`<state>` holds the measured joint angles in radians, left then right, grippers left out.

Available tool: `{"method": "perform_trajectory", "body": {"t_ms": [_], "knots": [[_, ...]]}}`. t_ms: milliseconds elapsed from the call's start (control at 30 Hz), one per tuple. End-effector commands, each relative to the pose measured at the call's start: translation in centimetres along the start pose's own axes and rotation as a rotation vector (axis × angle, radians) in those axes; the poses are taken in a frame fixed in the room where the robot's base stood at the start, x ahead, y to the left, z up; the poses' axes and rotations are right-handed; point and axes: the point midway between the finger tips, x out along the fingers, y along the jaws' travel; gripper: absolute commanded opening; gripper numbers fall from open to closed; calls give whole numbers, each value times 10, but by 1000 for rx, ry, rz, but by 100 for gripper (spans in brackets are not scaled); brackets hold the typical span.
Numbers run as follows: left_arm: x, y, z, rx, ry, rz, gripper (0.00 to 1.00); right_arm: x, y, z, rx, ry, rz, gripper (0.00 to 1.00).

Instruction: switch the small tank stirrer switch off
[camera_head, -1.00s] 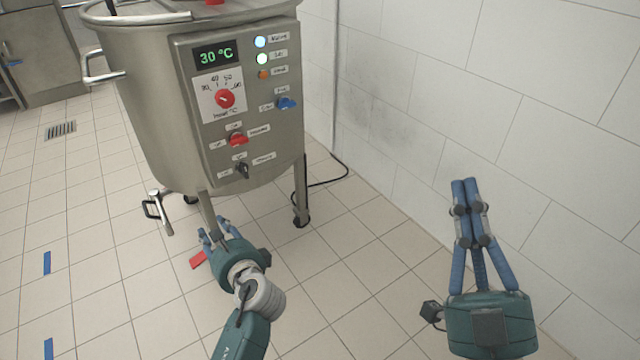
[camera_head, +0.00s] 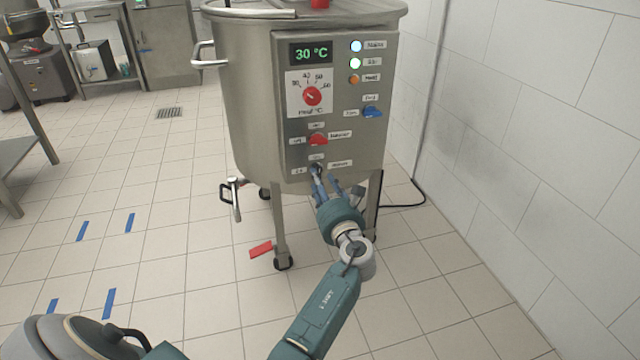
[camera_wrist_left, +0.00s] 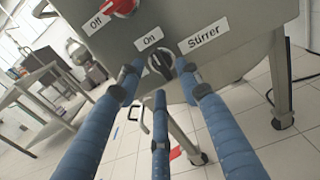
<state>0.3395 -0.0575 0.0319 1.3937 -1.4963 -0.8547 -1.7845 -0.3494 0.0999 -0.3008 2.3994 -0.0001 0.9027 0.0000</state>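The small tank (camera_head: 245,110) is a steel vessel on legs with a control panel. The stirrer switch is a black knob low on the panel; it shows in the left wrist view (camera_wrist_left: 160,62), with an "On" label above and a "Stirrer" label to its right. Its left label is mostly hidden. My left gripper (camera_head: 326,181) is at the panel's lower edge in the head view. In the wrist view its fingers (camera_wrist_left: 160,78) are spread to either side of the knob, with the third finger below. I cannot tell whether they touch it. The right gripper is out of view.
A red switch (camera_head: 318,139) sits just above, a blue switch (camera_head: 372,112) higher right, and a red heat dial (camera_head: 312,96) higher left. The green lamp (camera_head: 355,63) is lit. A valve handle (camera_head: 234,198) hangs left. A tiled wall is at right.

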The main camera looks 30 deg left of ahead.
Motion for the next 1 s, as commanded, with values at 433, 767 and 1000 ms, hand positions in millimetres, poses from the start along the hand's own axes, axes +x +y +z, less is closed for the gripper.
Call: {"method": "perform_trajectory", "body": {"t_ms": [433, 767, 1000], "knots": [[22, 0, 0, 0, 1, 0, 35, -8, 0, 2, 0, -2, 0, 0], [21, 0, 0, 0, 1, 0, 0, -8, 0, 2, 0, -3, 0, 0], [21, 0, -1, -17, 1, 0, 0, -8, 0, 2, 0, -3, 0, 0]]}}
